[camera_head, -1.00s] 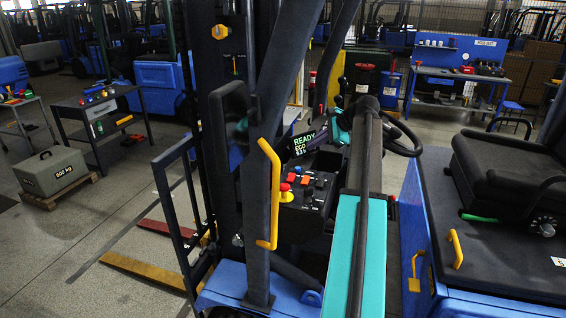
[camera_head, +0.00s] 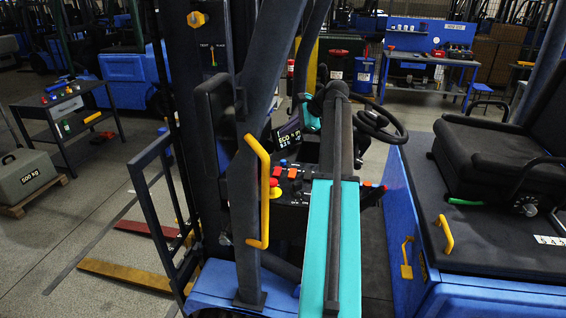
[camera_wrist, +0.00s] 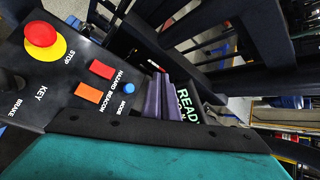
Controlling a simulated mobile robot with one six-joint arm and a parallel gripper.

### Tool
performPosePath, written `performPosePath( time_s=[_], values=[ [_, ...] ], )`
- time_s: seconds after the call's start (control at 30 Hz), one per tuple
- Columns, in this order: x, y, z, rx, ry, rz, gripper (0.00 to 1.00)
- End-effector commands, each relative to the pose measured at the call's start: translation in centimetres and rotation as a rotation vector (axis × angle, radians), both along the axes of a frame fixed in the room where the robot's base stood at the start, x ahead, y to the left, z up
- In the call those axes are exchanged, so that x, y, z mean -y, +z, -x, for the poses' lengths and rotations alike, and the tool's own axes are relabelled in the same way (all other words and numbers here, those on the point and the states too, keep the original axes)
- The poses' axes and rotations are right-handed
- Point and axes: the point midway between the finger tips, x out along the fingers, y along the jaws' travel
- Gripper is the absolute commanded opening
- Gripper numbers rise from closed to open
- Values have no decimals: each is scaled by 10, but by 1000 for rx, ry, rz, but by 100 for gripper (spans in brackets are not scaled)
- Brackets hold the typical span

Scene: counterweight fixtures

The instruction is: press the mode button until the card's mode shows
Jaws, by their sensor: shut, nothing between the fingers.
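The mode button (camera_wrist: 128,88) is a small round blue button on the dark control panel (camera_wrist: 65,98), labelled MODE, in the wrist view. My gripper (camera_wrist: 161,80) shows there as two purple-grey fingers, shut and empty, just right of the button. I cannot tell whether they touch anything. The display (camera_wrist: 189,112) behind the fingers shows part of the word READY in green-white letters. In the head view the display (camera_head: 288,137) shows ECO, with its top line hidden. A small blue spot (camera_head: 284,162) below it looks like the mode button.
A red stop button (camera_wrist: 41,36) on yellow and the orange-red hazard and beacon switches (camera_wrist: 102,69) sit close by. A yellow grab handle (camera_head: 259,190) stands on a post left of the panel. The steering wheel (camera_head: 382,126) and seat (camera_head: 490,150) are to the right.

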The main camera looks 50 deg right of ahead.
Motion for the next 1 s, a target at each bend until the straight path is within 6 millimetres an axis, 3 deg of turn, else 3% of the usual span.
performPosePath(
  time_s=[0.67, 1.0],
  values=[
    [1, -62, 1, 0, -2, 0, 0],
    [2, -83, 2, 0, -2, 0, 0]
  ],
)
